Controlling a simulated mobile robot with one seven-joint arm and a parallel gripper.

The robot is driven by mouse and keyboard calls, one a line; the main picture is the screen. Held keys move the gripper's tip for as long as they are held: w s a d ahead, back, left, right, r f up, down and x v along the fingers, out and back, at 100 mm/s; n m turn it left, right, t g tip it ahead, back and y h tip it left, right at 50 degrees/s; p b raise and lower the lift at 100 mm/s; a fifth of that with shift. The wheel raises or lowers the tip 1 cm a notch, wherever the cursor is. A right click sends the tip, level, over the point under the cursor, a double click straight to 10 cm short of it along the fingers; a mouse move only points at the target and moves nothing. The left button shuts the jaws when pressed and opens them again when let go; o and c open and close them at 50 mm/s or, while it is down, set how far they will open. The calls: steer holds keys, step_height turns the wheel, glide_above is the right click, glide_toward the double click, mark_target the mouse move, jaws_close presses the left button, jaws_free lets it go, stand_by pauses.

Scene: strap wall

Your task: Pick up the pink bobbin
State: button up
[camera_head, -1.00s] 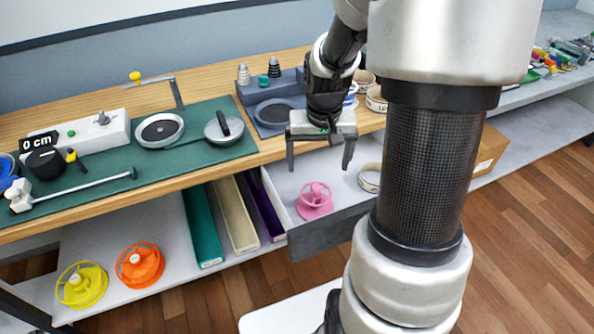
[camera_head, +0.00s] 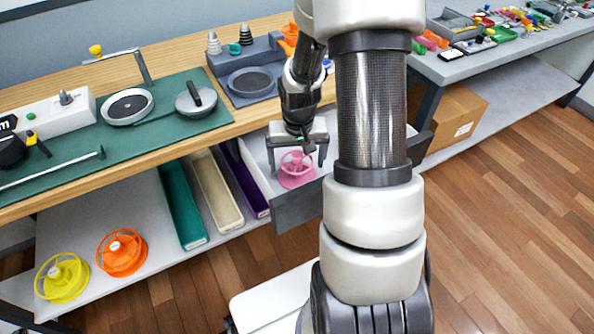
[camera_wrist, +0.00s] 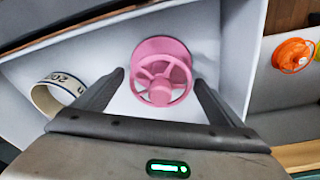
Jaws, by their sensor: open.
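The pink bobbin (camera_head: 296,171) stands in an open drawer (camera_head: 297,207) below the bench top. It also shows in the wrist view (camera_wrist: 161,71), spoked rim towards the camera. My gripper (camera_head: 297,169) is open above the bobbin, pointing down. In the wrist view its two fingers (camera_wrist: 157,82) lie on either side of the bobbin's near part, with gaps between fingers and bobbin. Nothing is held. My arm hides the right part of the drawer in the head view.
A cream printed ring (camera_wrist: 60,93) lies in the drawer left of the bobbin in the wrist view. The drawer walls stand close around. Orange (camera_head: 122,252) and yellow (camera_head: 62,277) bobbins stand on the lower shelf. A cardboard box (camera_head: 455,116) sits at the right.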

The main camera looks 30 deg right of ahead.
steer(key=shift+w+f, duration=0.1)
steer(key=shift+f, duration=0.6)
steer(key=c, duration=1.2)
steer(key=shift+r, duration=0.1)
steer(key=shift+r, duration=0.1)
